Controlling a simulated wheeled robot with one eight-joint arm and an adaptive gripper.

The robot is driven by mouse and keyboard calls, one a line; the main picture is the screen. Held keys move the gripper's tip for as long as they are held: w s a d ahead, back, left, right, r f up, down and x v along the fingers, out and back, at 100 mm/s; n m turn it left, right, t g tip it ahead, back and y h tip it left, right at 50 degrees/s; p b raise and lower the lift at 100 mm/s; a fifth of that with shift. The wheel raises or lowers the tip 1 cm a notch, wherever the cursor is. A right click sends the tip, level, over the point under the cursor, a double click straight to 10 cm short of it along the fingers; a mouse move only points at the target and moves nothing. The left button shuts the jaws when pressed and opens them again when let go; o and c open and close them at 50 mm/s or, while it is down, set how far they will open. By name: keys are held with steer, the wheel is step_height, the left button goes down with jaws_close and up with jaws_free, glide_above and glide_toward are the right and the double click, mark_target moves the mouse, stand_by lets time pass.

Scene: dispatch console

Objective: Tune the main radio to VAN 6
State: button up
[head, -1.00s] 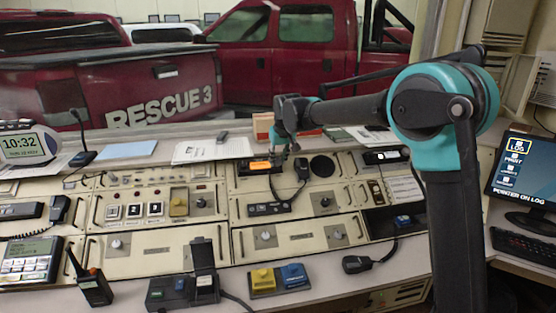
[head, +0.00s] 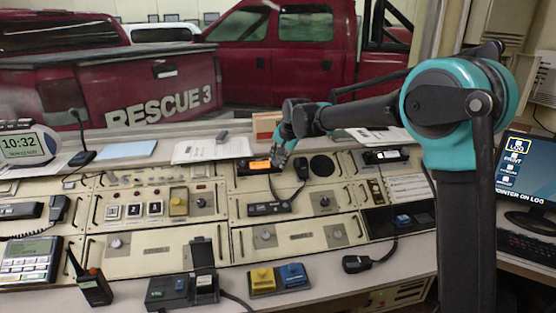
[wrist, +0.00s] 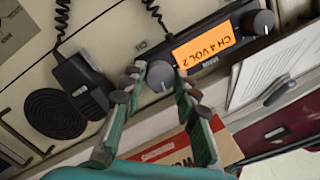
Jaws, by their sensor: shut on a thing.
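The main radio (head: 248,168) is a dark unit with a lit orange display (head: 260,164) at the back middle of the console. In the wrist view the radio shows upside down, and its display (wrist: 203,51) reads CH 4 VOL 2. A grey round knob (wrist: 160,76) is beside the display, and a second dark knob (wrist: 263,21) is at the radio's other end. My gripper (wrist: 157,82) is shut on the grey knob, one finger on each side. In the head view my gripper (head: 279,163) is at the radio's right end, its fingertips too small to make out.
A corded microphone (wrist: 82,80) and a round speaker grille (wrist: 53,114) are close to my gripper. A handheld radio (head: 91,287) stands at the front left.

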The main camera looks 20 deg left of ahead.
steer(key=shift+m, duration=0.6)
steer(key=o, duration=1.2)
steer(key=shift+c, duration=0.2)
steer(key=v, duration=1.2)
steer(key=shift+d, duration=0.15)
